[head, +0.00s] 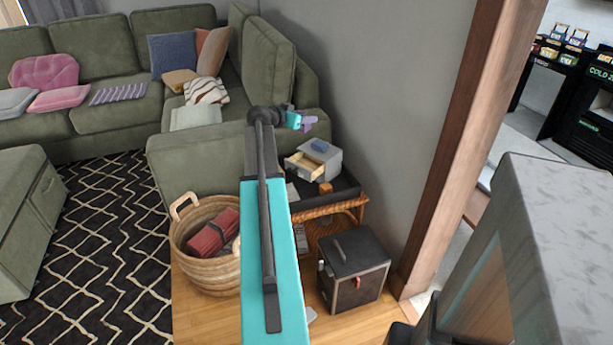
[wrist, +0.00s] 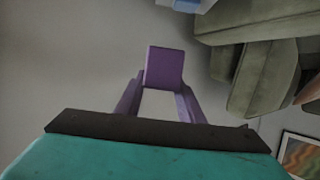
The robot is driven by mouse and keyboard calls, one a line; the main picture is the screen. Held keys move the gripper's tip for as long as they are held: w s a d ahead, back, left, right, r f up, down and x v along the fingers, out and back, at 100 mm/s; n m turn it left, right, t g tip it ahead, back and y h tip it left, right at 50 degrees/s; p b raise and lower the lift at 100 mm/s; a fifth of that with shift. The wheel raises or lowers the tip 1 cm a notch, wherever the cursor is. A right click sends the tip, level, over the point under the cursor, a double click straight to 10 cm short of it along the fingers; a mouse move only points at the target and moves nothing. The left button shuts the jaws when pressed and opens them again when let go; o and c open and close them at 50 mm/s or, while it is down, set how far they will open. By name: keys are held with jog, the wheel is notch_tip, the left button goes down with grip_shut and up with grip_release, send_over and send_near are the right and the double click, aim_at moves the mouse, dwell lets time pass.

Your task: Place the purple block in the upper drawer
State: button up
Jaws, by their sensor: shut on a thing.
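My gripper (head: 306,123) is raised in the air above the side table, just above and left of the small cabinet. In the wrist view, its purple fingers (wrist: 160,103) are shut on the purple block (wrist: 165,68) at their tips. In the head view, block and fingers blend into one small purple shape. The small grey-white cabinet (head: 328,160) stands on the side table. One drawer (head: 300,167) is pulled out toward the lower left, with a pale inside. I cannot tell for sure whether it is the upper one. The block is apart from the cabinet.
A blue object (head: 319,145) lies on the cabinet. An orange-brown block (head: 326,188) is on the dark tray-topped side table (head: 345,197). A wicker basket (head: 205,263), a dark box (head: 354,275) and the green sofa (head: 180,150) stand nearby. A wall (head: 400,120) is behind the table.

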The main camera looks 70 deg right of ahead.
jog(key=d+f+b, duration=0.4)
jog(key=f+b, duration=0.2)
jog(key=f, duration=0.2)
jog(key=d+f+b, duration=0.3)
jog(key=f+b, duration=0.3)
jog(key=f, duration=0.2)
jog(key=shift+w+d+m+g, duration=0.3)
jog(key=shift+d+m+g, duration=0.1)
jog(key=shift+f+b, duration=0.45)
jog(key=shift+f, duration=2.1)
jog(key=shift+f, duration=0.1)
jog(key=shift+f+b, duration=0.45)
jog(key=shift+f, duration=1.95)
jog(key=shift+f+b, duration=0.2)
jog(key=shift+b, duration=0.1)
jog(key=o, duration=0.7)
jog(key=shift+o, duration=0.2)
jog(key=shift+r+p, duration=0.3)
jog(key=shift+p, duration=0.05)
